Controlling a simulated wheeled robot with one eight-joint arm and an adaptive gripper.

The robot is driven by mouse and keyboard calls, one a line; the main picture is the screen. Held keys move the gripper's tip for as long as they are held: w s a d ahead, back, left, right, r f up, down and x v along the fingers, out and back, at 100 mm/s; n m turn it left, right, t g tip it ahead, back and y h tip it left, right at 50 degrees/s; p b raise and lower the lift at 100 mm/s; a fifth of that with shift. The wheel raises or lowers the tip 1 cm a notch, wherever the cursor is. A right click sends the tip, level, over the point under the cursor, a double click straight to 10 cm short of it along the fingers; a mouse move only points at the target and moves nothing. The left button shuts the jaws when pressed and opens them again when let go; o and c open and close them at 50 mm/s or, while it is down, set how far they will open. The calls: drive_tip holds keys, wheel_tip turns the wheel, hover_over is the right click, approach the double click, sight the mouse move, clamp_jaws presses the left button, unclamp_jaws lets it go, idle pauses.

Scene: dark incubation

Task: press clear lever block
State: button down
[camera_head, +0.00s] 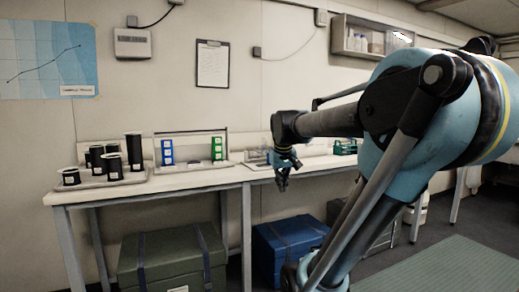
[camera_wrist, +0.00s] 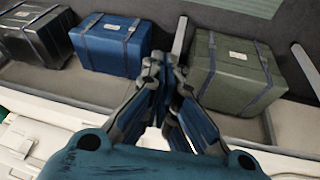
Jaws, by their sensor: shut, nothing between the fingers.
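My gripper (camera_head: 282,183) hangs fingers-down at the bench's front edge in the head view, shut and empty. In the wrist view its fingers (camera_wrist: 160,65) meet at the tips, above the floor side of the bench. A pale, see-through shape (camera_head: 256,156) stands on the bench just left of and behind my gripper. It may be the clear lever block, but it is too small and partly covered to tell, and no lever can be made out. In the wrist view, pale fittings (camera_wrist: 15,140) lie on the bench at the lower left, cut by the picture edge.
The white bench (camera_head: 225,181) runs along the wall. A tray of black canisters (camera_head: 112,160) and a rack with blue (camera_head: 167,152) and green (camera_head: 217,148) pieces stand left of my gripper. A green case (camera_head: 172,258) and a blue case (camera_head: 290,243) sit below the bench.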

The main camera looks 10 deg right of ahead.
drive_tip(key=w+a+r+n+t, duration=0.1)
drive_tip(key=w+a+r, duration=0.1)
drive_tip(key=w+r, duration=0.4)
drive_tip(key=w+a+r+n+t, duration=0.1)
drive_tip(key=w+r, duration=0.5)
drive_tip(key=w, duration=0.9)
drive_tip(key=w+a+r+n+t, duration=0.1)
drive_tip(key=w+a+r, duration=0.2)
drive_tip(key=w+r, duration=0.4)
drive_tip(key=w, duration=0.4)
drive_tip(key=shift+a, duration=0.2)
hover_over(264, 154)
drive_tip(key=a, duration=0.2)
wheel_tip(264, 154, down, 11)
drive_tip(key=shift+w+a+f, duration=0.1)
drive_tip(key=shift+w+f, duration=0.15)
drive_tip(key=shift+w, duration=0.2)
